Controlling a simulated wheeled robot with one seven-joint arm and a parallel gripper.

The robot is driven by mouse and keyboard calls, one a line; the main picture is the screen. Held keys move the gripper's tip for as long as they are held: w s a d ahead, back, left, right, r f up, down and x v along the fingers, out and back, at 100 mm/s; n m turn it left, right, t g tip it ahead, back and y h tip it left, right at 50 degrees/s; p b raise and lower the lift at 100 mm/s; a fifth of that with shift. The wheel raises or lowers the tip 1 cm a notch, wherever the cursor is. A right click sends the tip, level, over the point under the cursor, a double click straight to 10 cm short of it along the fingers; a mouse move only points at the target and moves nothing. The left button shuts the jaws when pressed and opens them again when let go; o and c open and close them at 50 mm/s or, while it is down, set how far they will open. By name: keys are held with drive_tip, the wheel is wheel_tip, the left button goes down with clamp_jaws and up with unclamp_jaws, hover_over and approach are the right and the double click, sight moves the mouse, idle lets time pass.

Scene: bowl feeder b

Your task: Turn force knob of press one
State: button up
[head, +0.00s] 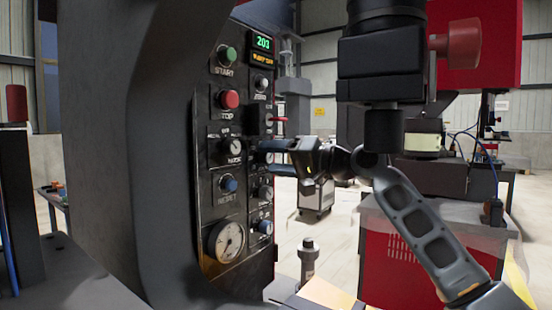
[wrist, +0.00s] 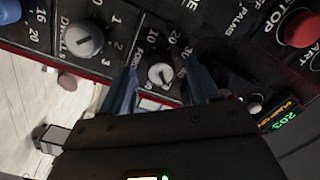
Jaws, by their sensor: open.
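The force knob (wrist: 161,75) is a small round knob with a pale pointer, under a FORCE label and a number scale, on the dark control panel (head: 207,196) of the press. In the wrist view it lies between the two fingers of my gripper (wrist: 163,84), which stand open on either side of it. I cannot tell whether either finger touches it. In the head view my gripper (head: 265,157) reaches the panel from the right, and its fingers largely hide the force knob.
The dwell knob (wrist: 82,38) sits close to the left finger in the wrist view. A red stop button (head: 229,99), a green start button (head: 228,55), a gauge (head: 227,241) and a lit display (head: 263,42) share the panel. A red cabinet (head: 392,250) stands to the right.

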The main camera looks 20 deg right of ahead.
drive_tip(key=shift+c, duration=0.2)
drive_tip(key=c, duration=1)
drive_tip(key=shift+f+n+b, duration=0.1)
drive_tip(key=shift+n+b, duration=0.25)
drive_tip(key=shift+n, duration=0.05)
drive_tip(key=n+b, duration=0.2)
drive_tip(key=shift+n, duration=0.3)
drive_tip(key=n+b, duration=0.2)
drive_tip(key=n, duration=0.3)
drive_tip(key=shift+h+b, duration=0.3)
drive_tip(key=shift+b, duration=0.05)
